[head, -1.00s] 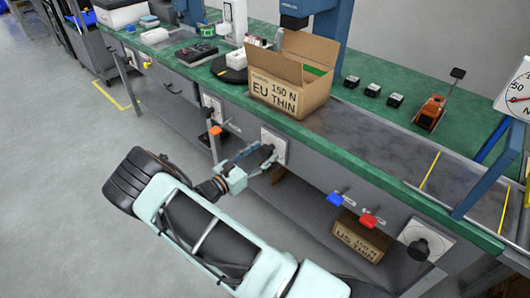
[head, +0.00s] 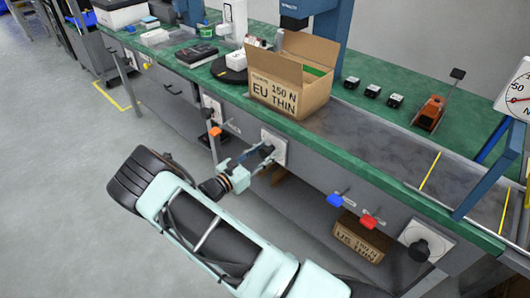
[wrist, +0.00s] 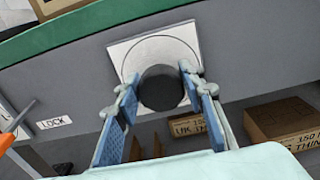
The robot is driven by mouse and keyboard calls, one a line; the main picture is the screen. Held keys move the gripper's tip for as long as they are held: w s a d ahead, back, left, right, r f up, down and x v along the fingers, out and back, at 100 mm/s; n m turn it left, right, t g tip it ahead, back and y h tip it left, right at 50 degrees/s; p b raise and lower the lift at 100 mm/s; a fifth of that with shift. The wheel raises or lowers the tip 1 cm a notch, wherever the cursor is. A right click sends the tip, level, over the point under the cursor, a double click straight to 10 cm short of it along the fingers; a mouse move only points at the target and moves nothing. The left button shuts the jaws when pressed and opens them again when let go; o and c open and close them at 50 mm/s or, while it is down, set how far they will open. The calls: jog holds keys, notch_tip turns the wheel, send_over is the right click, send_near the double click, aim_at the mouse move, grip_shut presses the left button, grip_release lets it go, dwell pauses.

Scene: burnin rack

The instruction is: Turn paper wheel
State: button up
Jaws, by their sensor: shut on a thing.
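A round black knob (wrist: 162,88), which I take as the paper wheel, sits on a white square plate (wrist: 122,56) on the bench's front panel. In the head view the white plate (head: 279,150) shows below the open carton, and my fingers partly hide the knob. My gripper (wrist: 160,90) has one blue-padded finger on each side of the knob and is shut on it. In the head view my gripper (head: 258,156) reaches the panel from the lower left. No marking on the knob can be read.
An orange lever (head: 215,131) beside a LOCK label (wrist: 54,123) is left of the knob. Blue (head: 335,200) and red (head: 369,221) handles and another black knob (head: 419,249) are to the right. An open carton (head: 288,93) stands above; more cartons (wrist: 284,121) sit below the bench.

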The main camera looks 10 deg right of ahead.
jog(key=shift+m, duration=0.3)
jog(key=m+b, duration=0.1)
jog(key=m, duration=0.1)
jog(key=shift+f+m, duration=0.1)
jog(key=shift+m, duration=0.3)
jog(key=m+b, duration=0.1)
jog(key=m, duration=0.3)
jog(key=shift+s+b, duration=0.15)
jog(key=shift+b, duration=0.2)
jog(key=m+b, duration=0.1)
jog(key=m, duration=0.4)
jog(key=shift+d+f, duration=0.1)
jog(key=shift+f, duration=0.05)
jog(key=shift+m+b, duration=0.85)
jog(key=shift+m, duration=0.85)
jog(key=o, duration=1.1)
